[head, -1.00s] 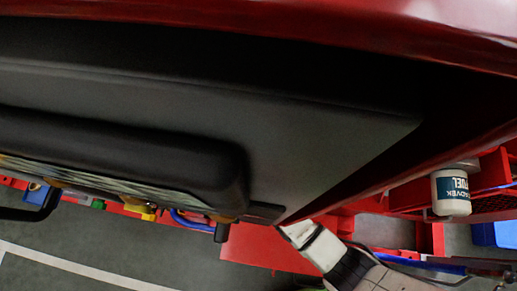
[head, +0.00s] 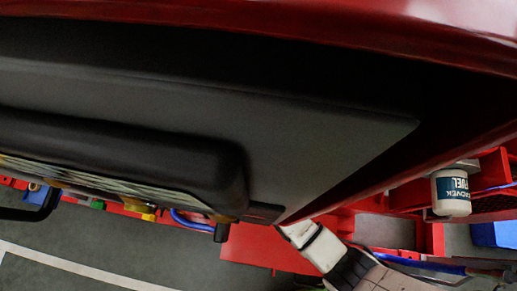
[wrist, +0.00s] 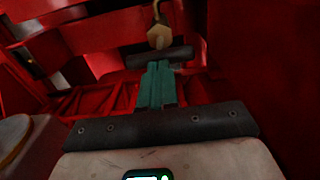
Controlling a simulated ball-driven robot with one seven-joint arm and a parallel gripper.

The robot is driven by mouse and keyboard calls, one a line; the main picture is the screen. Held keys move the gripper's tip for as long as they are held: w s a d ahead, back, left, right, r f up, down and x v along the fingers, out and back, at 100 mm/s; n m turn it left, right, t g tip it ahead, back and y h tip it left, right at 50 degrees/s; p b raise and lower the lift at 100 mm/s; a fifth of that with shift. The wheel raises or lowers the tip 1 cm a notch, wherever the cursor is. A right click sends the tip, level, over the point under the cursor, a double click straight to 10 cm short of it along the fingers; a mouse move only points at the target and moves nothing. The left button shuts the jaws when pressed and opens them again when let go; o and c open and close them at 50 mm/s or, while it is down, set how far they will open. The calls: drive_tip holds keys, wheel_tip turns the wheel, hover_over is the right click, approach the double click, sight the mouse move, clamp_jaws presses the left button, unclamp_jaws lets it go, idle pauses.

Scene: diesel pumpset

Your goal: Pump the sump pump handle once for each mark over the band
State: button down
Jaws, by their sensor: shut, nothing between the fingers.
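In the wrist view my gripper (wrist: 157,68) has its two teal fingers pressed together, with nothing between them. They point into a red-framed space. Just beyond the fingertips is a dark horizontal bar (wrist: 175,56), and past it a tan faceted knob (wrist: 159,38) on a thin curved stem. Whether the fingertips touch the bar is not clear. I cannot tell if either part is the pump handle, and no marks or band can be made out. In the head view my gripper is hidden behind the red and black housing.
A large dark panel (head: 330,140) under a red cover fills most of the head view. A white fuel filter (head: 451,192) hangs at the right. A blue bin (head: 497,234) is at the lower right. Open grey floor (head: 120,245) lies at the lower left. Red walls crowd the wrist view.

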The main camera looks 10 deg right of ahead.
drive_tip(key=shift+f, duration=0.15)
drive_tip(key=shift+f+b, duration=1.45)
drive_tip(key=shift+f, duration=0.7)
drive_tip(key=shift+s+a+f+b, duration=0.1)
drive_tip(key=shift+s+f+b, duration=0.1)
drive_tip(key=shift+f+b, duration=0.45)
drive_tip(key=shift+s+a+f+b, duration=0.15)
drive_tip(key=shift+f+b, duration=0.3)
drive_tip(key=shift+f, duration=0.4)
drive_tip(key=shift+r, duration=0.1)
drive_tip(key=shift+w+r+p, duration=0.15)
drive_tip(key=shift+r+p, duration=0.25)
drive_tip(key=shift+p, duration=0.15)
drive_tip(key=shift+w+d+r+p, duration=0.15)
drive_tip(key=shift+d+r+p, duration=0.1)
drive_tip(key=shift+r+p, duration=0.3)
drive_tip(key=shift+w+d+r+p, duration=0.1)
drive_tip(key=shift+d+r+p, duration=0.25)
drive_tip(key=shift+p, duration=0.3)
drive_tip(key=r+p, duration=0.4)
drive_tip(key=shift+s+a+r, duration=0.1)
drive_tip(key=shift+a+r, duration=0.05)
drive_tip(key=shift+a, duration=0.2)
